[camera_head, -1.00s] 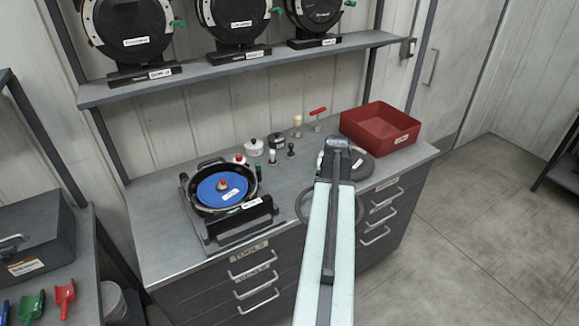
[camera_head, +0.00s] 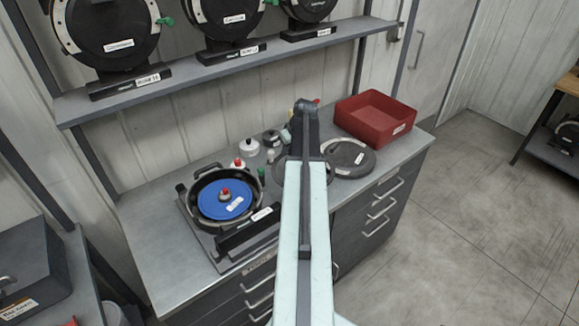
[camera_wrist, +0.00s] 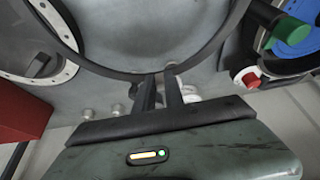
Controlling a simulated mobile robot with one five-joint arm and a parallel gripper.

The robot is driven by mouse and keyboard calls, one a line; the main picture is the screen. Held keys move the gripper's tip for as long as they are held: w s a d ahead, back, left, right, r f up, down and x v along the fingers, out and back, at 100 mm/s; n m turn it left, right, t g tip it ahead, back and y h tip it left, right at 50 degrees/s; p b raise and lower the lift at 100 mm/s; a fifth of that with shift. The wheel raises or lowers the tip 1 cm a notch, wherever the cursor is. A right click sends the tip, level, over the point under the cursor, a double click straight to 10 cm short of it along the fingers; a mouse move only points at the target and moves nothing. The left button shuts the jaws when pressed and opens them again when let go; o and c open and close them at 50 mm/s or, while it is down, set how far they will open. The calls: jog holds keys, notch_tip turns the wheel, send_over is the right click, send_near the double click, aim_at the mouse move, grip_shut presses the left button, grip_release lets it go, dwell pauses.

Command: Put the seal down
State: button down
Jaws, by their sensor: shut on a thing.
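The seal (camera_wrist: 122,73) is a thin black ring. It shows as a large arc across the upper part of the wrist view. My gripper (camera_wrist: 161,80) is shut on the near side of the ring and holds it over the grey bench top (camera_wrist: 140,35). The open meter housing with a blue disc (camera_head: 224,198) and red knob stands left of my gripper. I cannot tell the ring's height above the bench.
A round dark cover with a pale rim (camera_head: 347,157) lies right of my arm, before a red bin (camera_head: 375,116). Small jars (camera_head: 249,148) and knobbed parts stand between housing and arm. The bench's front left is clear. Closed meters (camera_head: 232,18) stand on the shelf above.

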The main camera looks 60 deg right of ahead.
notch_tip(320, 180, down, 9)
jog(key=b, duration=0.7)
jog(key=shift+f+b, duration=0.1)
jog(key=shift+b, duration=0.3)
jog(key=shift+r, duration=0.25)
jog(key=shift+f, duration=0.25)
jog(key=c, duration=1.4)
grip_release()
jog(key=shift+r, duration=0.1)
jog(key=shift+r+p, duration=0.3)
jog(key=shift+p, duration=0.1)
jog(key=p+v, duration=1)
jog(key=v, duration=0.1)
jog(key=shift+s+r+p, duration=0.2)
jog(key=shift+r+p, duration=0.15)
